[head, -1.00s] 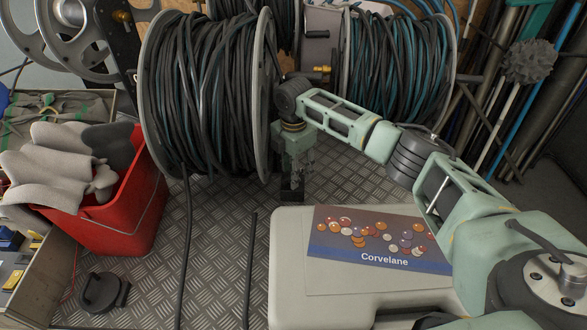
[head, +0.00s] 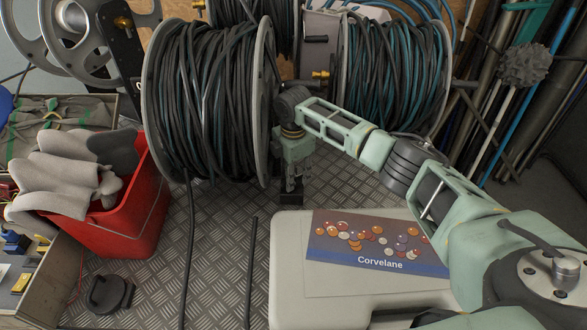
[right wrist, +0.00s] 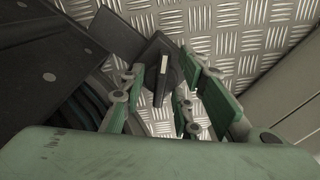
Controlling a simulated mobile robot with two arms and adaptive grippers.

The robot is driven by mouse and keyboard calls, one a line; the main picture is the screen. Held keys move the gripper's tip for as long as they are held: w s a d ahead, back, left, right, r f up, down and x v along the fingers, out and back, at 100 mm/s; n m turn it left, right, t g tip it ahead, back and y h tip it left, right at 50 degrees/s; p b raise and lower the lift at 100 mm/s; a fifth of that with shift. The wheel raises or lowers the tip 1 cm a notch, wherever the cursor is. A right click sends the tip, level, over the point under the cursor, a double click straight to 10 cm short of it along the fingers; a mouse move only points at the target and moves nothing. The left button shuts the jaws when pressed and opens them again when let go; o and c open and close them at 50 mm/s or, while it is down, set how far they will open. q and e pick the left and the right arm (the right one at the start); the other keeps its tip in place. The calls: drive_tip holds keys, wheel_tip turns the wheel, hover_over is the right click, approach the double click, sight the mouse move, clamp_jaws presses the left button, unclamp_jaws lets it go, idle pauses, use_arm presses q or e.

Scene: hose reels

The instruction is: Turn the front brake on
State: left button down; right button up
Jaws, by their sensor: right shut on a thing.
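The front brake (right wrist: 161,66) is a dark piece with a pale stripe, low beside the reel, in the right wrist view. In the head view a dark block (head: 291,198) shows below my right gripper (head: 291,181), at the front right foot of the large hose reel (head: 208,100). My right gripper points down there. In the right wrist view its green-padded fingers (right wrist: 163,100) are on both sides of the brake's dark lever, shut on it. The exact contact is partly hidden. My left gripper is not in view.
A pale case (head: 290,270) with a Corvelane picture stands close in front of my right arm. A red bin (head: 120,225) with gloves is at the left. A second reel (head: 395,75) stands behind my arm.

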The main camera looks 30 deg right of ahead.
drive_tip(key=m+p, duration=0.3)
drive_tip(key=m, duration=0.1)
drive_tip(key=shift+w+r+p, duration=0.1)
drive_tip(key=shift+r+p, duration=0.25)
drive_tip(key=shift+p, duration=0.05)
clamp_jaws()
drive_tip(key=shift+s+d+f+m+p, duration=0.2)
drive_tip(key=shift+f+m+p, duration=0.15)
drive_tip(key=shift+m+p, duration=0.55)
drive_tip(key=shift+s+f, duration=0.2)
drive_tip(key=o, duration=0.8)
unclamp_jaws()
drive_tip(key=shift+d, duration=0.1)
drive_tip(key=shift+o, duration=1.1)
drive_tip(key=shift+d, duration=0.15)
drive_tip(key=shift+w, duration=0.1)
